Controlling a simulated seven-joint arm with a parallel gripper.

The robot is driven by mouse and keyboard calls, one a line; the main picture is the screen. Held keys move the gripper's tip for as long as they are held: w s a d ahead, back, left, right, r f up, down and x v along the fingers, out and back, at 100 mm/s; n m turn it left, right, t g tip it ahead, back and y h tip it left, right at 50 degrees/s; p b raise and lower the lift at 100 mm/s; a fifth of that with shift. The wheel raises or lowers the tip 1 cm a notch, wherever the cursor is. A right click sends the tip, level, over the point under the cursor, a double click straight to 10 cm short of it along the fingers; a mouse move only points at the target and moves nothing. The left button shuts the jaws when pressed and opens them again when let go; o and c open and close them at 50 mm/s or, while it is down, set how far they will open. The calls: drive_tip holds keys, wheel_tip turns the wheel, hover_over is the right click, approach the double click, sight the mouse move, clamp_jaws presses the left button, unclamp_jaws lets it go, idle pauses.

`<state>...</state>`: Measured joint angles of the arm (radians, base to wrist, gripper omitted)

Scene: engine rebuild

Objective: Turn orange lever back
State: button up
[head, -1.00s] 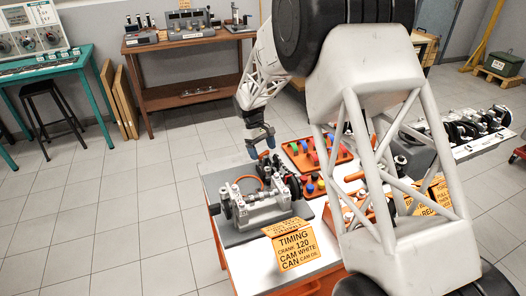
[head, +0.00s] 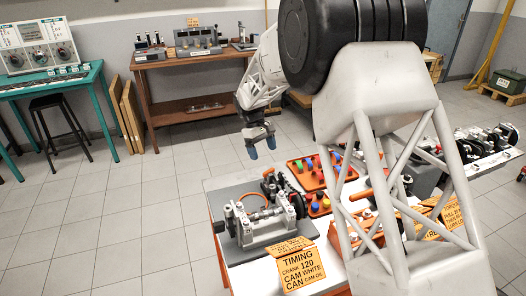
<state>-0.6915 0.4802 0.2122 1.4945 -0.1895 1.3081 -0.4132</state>
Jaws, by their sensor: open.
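An engine assembly (head: 268,228) with a pale metal block and dark round parts sits on a grey mat (head: 222,182) on the table. A thin curved orange piece (head: 252,194) arches over its left part. A small orange piece (head: 268,172) shows at its back, and an orange handle-like bar (head: 362,194) lies further right, partly behind my arm. I cannot tell which of these is the orange lever. My gripper (head: 262,147) points down with its blue-tipped fingers apart and empty. It appears above and behind the engine, touching nothing visible.
A red-orange tray (head: 297,167) with coloured pegs lies right of the engine. A yellow timing sign (head: 302,267) stands at the table's front. My large arm link hides much of the right side. More engine parts (head: 478,145) are at far right.

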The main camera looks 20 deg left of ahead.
sight(269, 170)
drive_tip(key=d+m+y, duration=0.1)
drive_tip(key=m, duration=0.9)
drive_tip(key=m+y, duration=0.1)
drive_tip(key=m, duration=1)
drive_tip(key=s+d+m+t+y, duration=0.1)
drive_tip(key=m, duration=0.9)
drive_tip(key=shift+d+r+m, duration=0.15)
drive_tip(key=shift+d+m, duration=0.15)
drive_tip(key=shift+d, duration=0.05)
drive_tip(key=m, duration=0.2)
drive_tip(key=m+y, duration=0.1)
drive_tip(key=m, duration=0.1)
drive_tip(key=shift+s+d+r+t, duration=0.1)
drive_tip(key=shift+d+t, duration=0.1)
drive_tip(key=shift+t, duration=0.1)
drive_tip(key=shift+f, duration=3.9)
